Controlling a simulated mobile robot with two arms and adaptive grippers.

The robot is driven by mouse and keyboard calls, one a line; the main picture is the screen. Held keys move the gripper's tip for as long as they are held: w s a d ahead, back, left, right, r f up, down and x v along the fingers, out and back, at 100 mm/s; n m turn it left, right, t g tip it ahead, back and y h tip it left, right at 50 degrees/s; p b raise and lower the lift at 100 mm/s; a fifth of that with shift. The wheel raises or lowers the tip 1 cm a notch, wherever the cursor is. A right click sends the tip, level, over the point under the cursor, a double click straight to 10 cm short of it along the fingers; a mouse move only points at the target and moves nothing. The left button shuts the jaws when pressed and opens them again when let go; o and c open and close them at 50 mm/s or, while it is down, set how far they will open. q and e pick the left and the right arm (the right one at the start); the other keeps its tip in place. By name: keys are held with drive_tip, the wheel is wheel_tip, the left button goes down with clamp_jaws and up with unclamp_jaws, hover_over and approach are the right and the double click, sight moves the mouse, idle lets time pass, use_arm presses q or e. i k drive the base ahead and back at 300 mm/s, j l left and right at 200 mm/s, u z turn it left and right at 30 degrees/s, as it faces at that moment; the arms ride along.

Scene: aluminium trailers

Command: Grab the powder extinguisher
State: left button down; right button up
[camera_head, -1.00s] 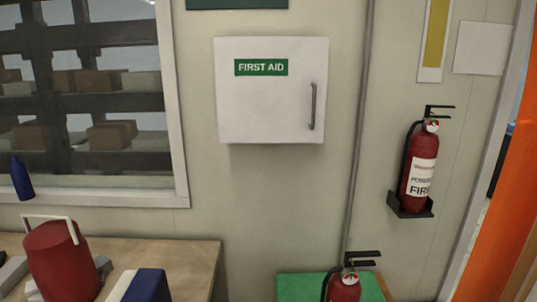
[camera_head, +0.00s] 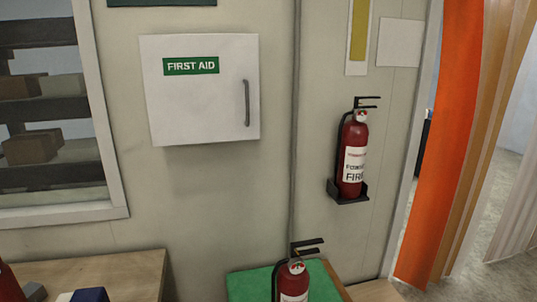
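A red fire extinguisher (camera_head: 352,160) with a black handle and a white label stands upright in a black wall bracket (camera_head: 347,193), right of the middle of the head view. The label reads "FIRE" below a partly legible line that looks like "POWDER". A second red extinguisher (camera_head: 292,282) stands on a green surface (camera_head: 248,286) at the bottom edge. Its lower part is cut off, and its label text cannot be read. Neither of my grippers is in view.
A white first aid cabinet (camera_head: 200,105) hangs on the wall. A wooden table (camera_head: 125,275) stands at bottom left below a window. At right, orange strip curtains (camera_head: 445,130) hang beside a doorway with open floor (camera_head: 505,275) beyond.

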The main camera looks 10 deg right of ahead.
sight(352, 139)
drive_tip(key=i+l+z, duration=0.8)
drive_tip(key=l, duration=0.15)
drive_tip(key=k+l, duration=0.05)
drive_tip(key=k, duration=0.05)
